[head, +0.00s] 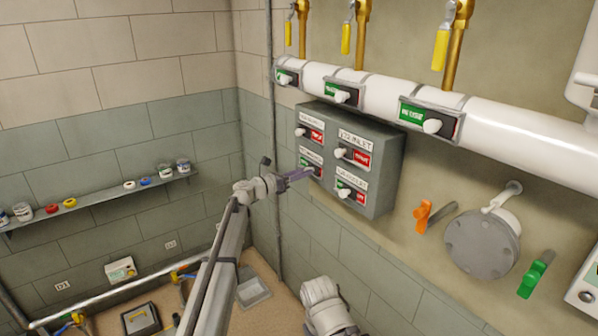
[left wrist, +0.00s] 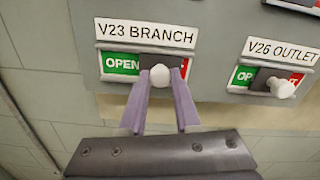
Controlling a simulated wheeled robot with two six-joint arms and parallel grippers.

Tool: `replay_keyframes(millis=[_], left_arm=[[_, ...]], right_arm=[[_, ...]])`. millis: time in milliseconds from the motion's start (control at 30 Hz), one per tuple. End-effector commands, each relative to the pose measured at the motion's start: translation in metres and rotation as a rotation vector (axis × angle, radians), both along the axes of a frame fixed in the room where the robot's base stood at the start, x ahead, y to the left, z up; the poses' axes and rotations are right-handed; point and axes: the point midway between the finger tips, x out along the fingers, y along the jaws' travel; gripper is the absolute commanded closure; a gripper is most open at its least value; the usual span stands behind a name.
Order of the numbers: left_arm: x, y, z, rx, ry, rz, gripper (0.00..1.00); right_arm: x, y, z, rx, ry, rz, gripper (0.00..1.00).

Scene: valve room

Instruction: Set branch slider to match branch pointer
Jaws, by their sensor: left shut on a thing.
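The V23 BRANCH slider has a white round knob (left wrist: 159,76) on a dark plate. Green with OPEN shows to its left and a little red shows on the right. My left gripper (left wrist: 160,88) has its two purple fingers shut on this knob, one on each side. In the head view, my left gripper (head: 302,174) reaches the lower left slider of the grey control box (head: 385,190), and its fingers partly hide that slider. I cannot tell which indicator is the branch pointer. My right gripper is out of view.
The V26 OUTLET slider (left wrist: 283,88) is close on the right, with green and red both showing. A white pipe (head: 510,125) with several green-labelled sliders runs above the box. An orange handle (head: 424,215), a round flange (head: 480,243) and a green handle (head: 535,274) are at right.

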Motion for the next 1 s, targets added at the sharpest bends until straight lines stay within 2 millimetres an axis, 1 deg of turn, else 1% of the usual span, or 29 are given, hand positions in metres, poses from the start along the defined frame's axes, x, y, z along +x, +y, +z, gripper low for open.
replay_keyframes(millis=[33,67,300,333,600,867,1000], left_arm=[[-0.0102,-0.0052,-0.0002,0.0,0.0,-0.002,1.0],[-0.0118,-0.0067,-0.0003,0.001,0.0,-0.001,1.0],[-0.0114,-0.008,-0.0005,0.002,0.0,-0.004,1.0],[-0.0115,-0.0081,-0.0006,0.002,0.0,-0.005,0.68],[-0.0108,-0.0077,-0.0003,0.001,0.001,-0.003,0.38],[-0.0103,-0.0067,-0.0002,0.001,0.0,-0.001,0.38],[-0.0143,-0.0012,-0.0002,0.0,0.0,0.0,0.38]], right_arm=[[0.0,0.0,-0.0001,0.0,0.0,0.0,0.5],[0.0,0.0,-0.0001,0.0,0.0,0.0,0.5],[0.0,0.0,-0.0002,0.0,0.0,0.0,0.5],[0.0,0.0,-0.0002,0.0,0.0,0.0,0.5],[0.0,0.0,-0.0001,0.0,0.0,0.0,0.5],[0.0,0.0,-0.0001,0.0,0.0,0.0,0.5],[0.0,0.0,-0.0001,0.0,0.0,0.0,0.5]])
